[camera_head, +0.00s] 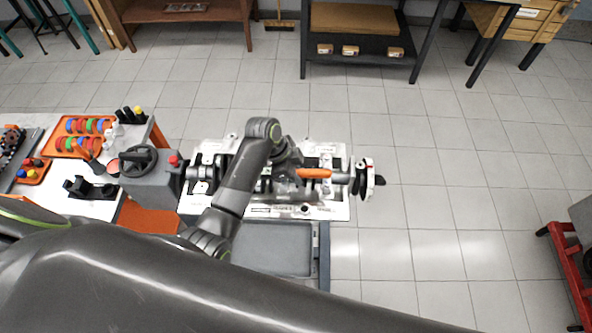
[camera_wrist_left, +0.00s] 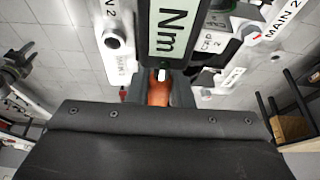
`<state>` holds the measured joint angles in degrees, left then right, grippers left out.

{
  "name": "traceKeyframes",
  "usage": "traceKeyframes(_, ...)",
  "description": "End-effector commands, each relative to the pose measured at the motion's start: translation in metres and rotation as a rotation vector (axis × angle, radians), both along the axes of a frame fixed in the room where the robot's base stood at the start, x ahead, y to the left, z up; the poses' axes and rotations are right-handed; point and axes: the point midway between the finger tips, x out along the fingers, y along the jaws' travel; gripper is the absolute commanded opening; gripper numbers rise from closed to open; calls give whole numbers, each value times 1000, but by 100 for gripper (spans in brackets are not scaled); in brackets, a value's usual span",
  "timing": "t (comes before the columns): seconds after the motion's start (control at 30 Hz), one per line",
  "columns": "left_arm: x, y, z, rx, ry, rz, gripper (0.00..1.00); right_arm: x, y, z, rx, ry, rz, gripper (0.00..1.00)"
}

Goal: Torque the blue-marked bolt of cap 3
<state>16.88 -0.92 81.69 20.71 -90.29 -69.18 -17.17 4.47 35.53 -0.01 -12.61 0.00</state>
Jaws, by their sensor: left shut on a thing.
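My left gripper (camera_head: 294,170) is shut on the torque wrench (camera_head: 314,173) and holds it by its orange handle above the engine block (camera_head: 258,210). In the left wrist view the orange handle (camera_wrist_left: 158,92) sits between the fingers, and the wrench's display (camera_wrist_left: 173,32) reads "Nm". A cap labelled CAP 2 (camera_wrist_left: 214,43) shows right of the display. Labels MAIN 2 show on the block on both sides. Cap 3 and its blue-marked bolt cannot be made out; the wrench and arm cover part of the block. I cannot see the wrench's socket end. My right gripper is not in view.
A grey unit with a black handwheel (camera_head: 138,160) stands left of the block. The bench (camera_head: 98,208) on the left holds an orange tray (camera_head: 62,152) of coloured rings. A round part (camera_head: 368,180) sticks out at the block's right end.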

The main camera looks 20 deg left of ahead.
Motion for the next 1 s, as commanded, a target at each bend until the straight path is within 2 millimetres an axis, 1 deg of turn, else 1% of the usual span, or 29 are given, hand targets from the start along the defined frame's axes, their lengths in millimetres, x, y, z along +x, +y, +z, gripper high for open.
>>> traceKeyframes(0.03,-1,-1,2,-1,-1,-10,0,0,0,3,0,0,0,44)
traceKeyframes(0.3,-10,-2,2,-1,-1,-62,0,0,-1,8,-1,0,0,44)
traceKeyframes(0.77,-11,-3,1,-1,-1,-74,0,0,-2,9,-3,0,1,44)
traceKeyframes(1.0,-17,-4,1,-1,-2,-109,0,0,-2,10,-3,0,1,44)
